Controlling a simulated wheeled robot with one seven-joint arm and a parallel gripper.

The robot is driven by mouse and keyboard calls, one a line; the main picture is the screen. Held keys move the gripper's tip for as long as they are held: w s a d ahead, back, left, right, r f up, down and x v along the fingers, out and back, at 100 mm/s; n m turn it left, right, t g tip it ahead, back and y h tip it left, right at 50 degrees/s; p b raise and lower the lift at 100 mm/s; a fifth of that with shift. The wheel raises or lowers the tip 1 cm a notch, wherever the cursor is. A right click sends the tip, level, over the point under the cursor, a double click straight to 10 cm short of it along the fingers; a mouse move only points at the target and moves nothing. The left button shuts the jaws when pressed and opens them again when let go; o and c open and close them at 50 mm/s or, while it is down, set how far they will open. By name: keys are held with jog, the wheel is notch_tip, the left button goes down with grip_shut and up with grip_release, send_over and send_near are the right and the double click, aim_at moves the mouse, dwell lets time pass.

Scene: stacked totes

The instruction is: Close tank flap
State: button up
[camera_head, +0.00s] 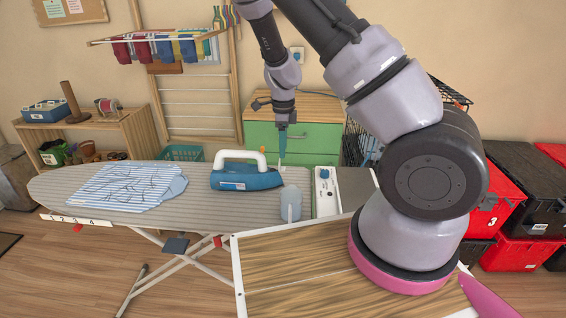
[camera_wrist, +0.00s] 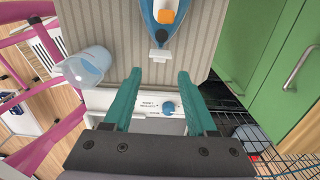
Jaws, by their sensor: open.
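A blue iron (camera_head: 246,178) with a white handle rests on the ironing board. Its nose points right. In the wrist view the iron (camera_wrist: 183,22) is at the top, with an orange part, a dark round knob and a small white piece (camera_wrist: 159,54) at its tip. I cannot tell for sure whether this piece is the tank flap or how far open it is. My gripper (camera_head: 282,164) points down just right of the iron's nose. In the wrist view its teal fingers (camera_wrist: 157,75) are apart, with nothing between them, near the white piece.
A translucent jug (camera_head: 291,205) stands on the board (camera_head: 215,209) in front of the gripper. A white unit with a blue knob (camera_head: 325,192) sits to the right. A striped cloth (camera_head: 125,186) lies left. A green drawer cabinet (camera_head: 315,140) stands behind.

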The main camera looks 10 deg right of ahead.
aim_at(283, 168)
notch_tip(283, 168, down, 6)
jog(key=shift+f, duration=0.15)
jog(key=shift+c, duration=0.3)
grip_shut()
